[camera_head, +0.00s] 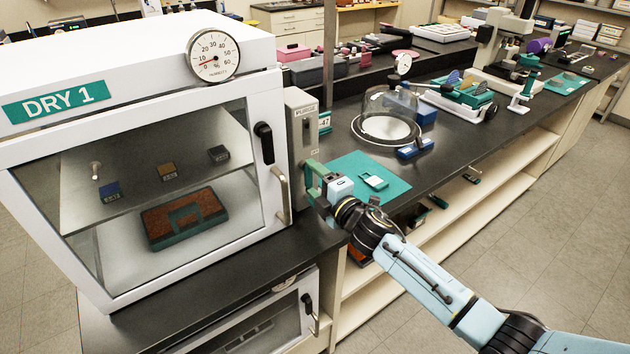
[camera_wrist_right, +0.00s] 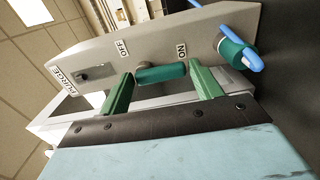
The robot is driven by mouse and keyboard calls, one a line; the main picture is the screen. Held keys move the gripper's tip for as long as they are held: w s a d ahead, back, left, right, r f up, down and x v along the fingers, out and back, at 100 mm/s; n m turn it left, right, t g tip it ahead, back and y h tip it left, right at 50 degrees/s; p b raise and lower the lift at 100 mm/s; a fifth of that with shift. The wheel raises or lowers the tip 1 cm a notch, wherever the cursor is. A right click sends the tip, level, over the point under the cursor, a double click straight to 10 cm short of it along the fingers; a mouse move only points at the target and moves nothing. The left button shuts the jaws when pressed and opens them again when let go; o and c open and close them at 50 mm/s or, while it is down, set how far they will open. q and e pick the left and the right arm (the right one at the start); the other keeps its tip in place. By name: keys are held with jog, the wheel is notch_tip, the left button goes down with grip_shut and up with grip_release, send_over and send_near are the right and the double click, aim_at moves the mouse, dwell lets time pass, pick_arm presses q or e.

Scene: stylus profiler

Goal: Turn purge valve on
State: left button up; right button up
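The purge valve box (camera_head: 302,135) is a grey panel fixed to the right side of the white DRY 1 cabinet (camera_head: 150,140). In the right wrist view the box (camera_wrist_right: 100,58) carries PURGE, OFF and ON labels. A teal valve handle (camera_wrist_right: 161,73) lies between the OFF and ON labels. My right gripper (camera_head: 314,182) is at the lower part of the box. In the right wrist view its two green fingers (camera_wrist_right: 161,80) are apart, one at each end of the handle, with small gaps showing. My left gripper is not in view.
A teal fitting with blue levers (camera_wrist_right: 237,50) sits close to the right finger. The cabinet's door handle (camera_head: 282,193) is left of my gripper. A teal mat (camera_head: 345,168), a glass dome (camera_head: 388,105) and a blue block (camera_head: 415,149) are on the bench to the right.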

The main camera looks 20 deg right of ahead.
jog(key=shift+o, duration=1.4)
jog(key=v, duration=1.3)
jog(key=shift+s, duration=0.2)
